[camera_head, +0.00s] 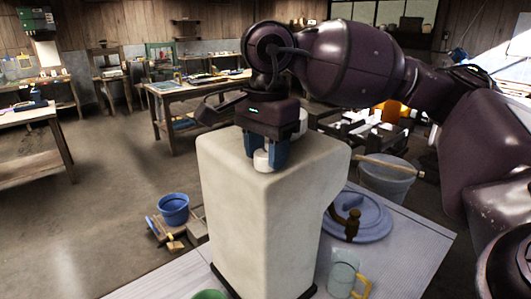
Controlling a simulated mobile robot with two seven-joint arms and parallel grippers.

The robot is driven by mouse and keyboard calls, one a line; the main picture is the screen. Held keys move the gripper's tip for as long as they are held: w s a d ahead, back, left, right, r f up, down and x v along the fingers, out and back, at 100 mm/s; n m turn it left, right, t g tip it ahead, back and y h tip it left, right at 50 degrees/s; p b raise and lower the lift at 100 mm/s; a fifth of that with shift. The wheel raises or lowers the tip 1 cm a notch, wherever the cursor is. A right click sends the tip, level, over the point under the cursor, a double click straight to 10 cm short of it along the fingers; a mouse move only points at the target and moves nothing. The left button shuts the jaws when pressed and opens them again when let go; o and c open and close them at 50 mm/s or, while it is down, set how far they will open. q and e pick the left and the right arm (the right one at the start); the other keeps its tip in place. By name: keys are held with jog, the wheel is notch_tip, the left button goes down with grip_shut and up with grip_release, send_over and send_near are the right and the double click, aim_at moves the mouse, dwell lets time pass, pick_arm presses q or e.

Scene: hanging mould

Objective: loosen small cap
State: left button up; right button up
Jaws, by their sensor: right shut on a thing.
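The tall, pale mould block (265,220) stands upright on the table in front of me. A small whitish cap (261,161) sits at the top of the mould, near its front edge. My right gripper (265,153) reaches in from the right and points down at the top of the mould. Its two blue fingers are shut on the small cap, one on each side. The fingers and gripper body hide part of the cap. My left gripper is not in view.
A green rim (210,295) shows at the bottom edge. A blue bucket (174,210) stands on the floor at left.

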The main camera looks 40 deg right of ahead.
aim_at(266, 153)
dwell(0.5)
jog(key=o, duration=0.9)
jog(key=shift+o, duration=0.2)
jog(key=shift+r, duration=0.1)
notch_tip(266, 153, up, 11)
jog(key=shift+f, duration=0.2)
